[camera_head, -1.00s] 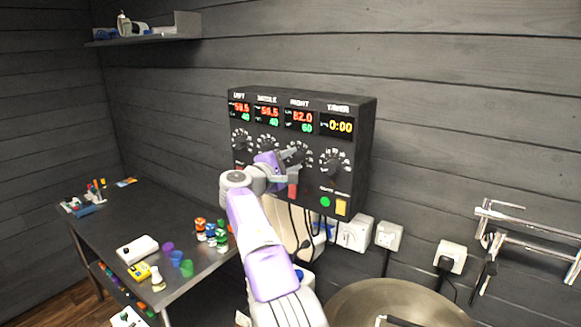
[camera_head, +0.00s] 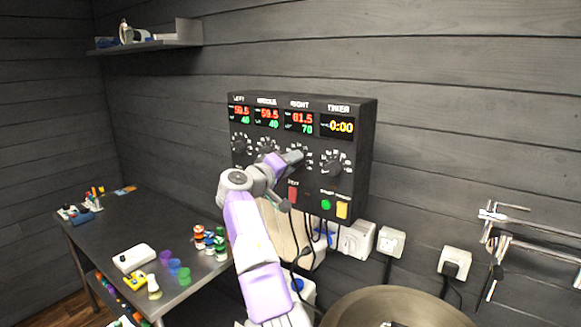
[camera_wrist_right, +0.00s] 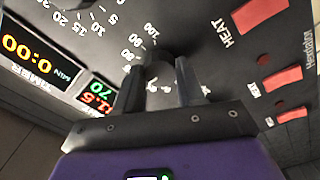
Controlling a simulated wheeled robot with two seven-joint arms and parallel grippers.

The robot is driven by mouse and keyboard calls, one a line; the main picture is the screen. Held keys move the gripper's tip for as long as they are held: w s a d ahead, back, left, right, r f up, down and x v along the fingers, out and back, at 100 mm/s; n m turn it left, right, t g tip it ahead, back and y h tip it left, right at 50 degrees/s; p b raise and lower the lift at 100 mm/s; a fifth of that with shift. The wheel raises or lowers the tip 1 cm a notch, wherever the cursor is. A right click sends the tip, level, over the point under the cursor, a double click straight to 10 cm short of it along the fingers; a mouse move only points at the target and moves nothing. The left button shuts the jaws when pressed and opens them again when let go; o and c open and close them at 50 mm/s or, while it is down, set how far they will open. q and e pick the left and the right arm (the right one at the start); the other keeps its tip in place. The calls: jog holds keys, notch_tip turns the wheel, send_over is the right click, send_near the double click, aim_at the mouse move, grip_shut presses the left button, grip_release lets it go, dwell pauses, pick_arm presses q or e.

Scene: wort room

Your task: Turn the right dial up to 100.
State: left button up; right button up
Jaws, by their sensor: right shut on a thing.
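The control panel (camera_head: 357,140) is a dark box on the wall with a row of dials under red and green displays. The right dial (camera_head: 308,159) is mostly hidden by my right gripper (camera_head: 294,158) in the head view. In the right wrist view the two fingers of the gripper (camera_wrist_right: 158,78) are shut around the dark knob of the right dial (camera_wrist_right: 154,68), whose printed scale runs up to 100. The right display (camera_head: 299,122) reads about 81.5 in red and 70 in green. My left gripper is not in view.
The timer dial (camera_head: 334,163) is just right of the held dial. A red switch (camera_head: 293,192), a green button (camera_head: 326,204) and a yellow button (camera_head: 342,210) sit below. A metal table (camera_head: 110,225) with cups stands left, a round metal vessel (camera_head: 375,303) lower right.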

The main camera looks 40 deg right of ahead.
jog(key=m+b, duration=0.1)
jog(key=m, duration=2.2)
jog(key=shift+m, duration=0.4)
jog(key=o, duration=1)
jog(key=shift+o, duration=0.2)
